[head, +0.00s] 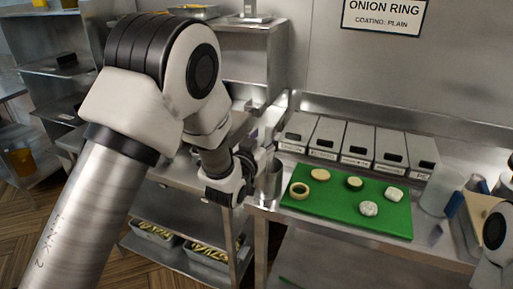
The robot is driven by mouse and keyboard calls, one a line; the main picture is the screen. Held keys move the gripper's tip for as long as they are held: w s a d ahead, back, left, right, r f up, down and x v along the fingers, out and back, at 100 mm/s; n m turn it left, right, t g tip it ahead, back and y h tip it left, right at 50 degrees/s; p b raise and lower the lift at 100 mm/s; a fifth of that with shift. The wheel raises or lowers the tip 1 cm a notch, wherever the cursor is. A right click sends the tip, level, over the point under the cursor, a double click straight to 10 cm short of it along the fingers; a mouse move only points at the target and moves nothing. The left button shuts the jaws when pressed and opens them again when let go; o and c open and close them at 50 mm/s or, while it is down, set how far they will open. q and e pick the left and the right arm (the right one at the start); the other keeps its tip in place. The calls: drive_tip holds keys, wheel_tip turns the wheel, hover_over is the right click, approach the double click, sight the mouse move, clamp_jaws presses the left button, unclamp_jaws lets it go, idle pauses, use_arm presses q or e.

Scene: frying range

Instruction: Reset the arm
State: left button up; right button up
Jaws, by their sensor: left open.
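My left arm fills the left half of the head view and bends down at the wrist. My left gripper (268,150) is at the left end of the steel counter, beside a metal cup (268,184). It is open; I cannot tell whether it touches the cup. The wrist hides part of the gripper. Only a piece of my right arm shows at the right edge, and its gripper is out of view.
A green board (345,222) holds several round food pieces, including a ring (299,190). Metal bins (357,146) line the wall behind. A clear container (437,196) stands right. A sign (384,14) hangs above. Shelves (62,70) stand left.

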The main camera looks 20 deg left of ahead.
use_arm(q)
drive_tip(key=s, duration=0.9)
drive_tip(key=s+a+f+g, duration=0.1)
drive_tip(key=s+f+g, duration=0.25)
drive_tip(key=f, duration=0.65)
drive_tip(key=s+a+f+n+g+y, duration=0.1)
drive_tip(key=s+f+g, duration=0.1)
drive_tip(key=s+f, duration=0.5)
drive_tip(key=s+a+f+g, duration=0.2)
drive_tip(key=f+g, duration=0.1)
drive_tip(key=f, duration=0.9)
drive_tip(key=s+f+g, duration=0.5)
drive_tip(key=s, duration=0.5)
drive_tip(key=s+f+g, duration=0.4)
drive_tip(key=s, duration=0.6)
drive_tip(key=shift+s+f+g, duration=0.25)
drive_tip(key=shift+f+g, duration=0.1)
drive_tip(key=shift+f, duration=0.05)
drive_tip(key=shift+w+a, duration=0.1)
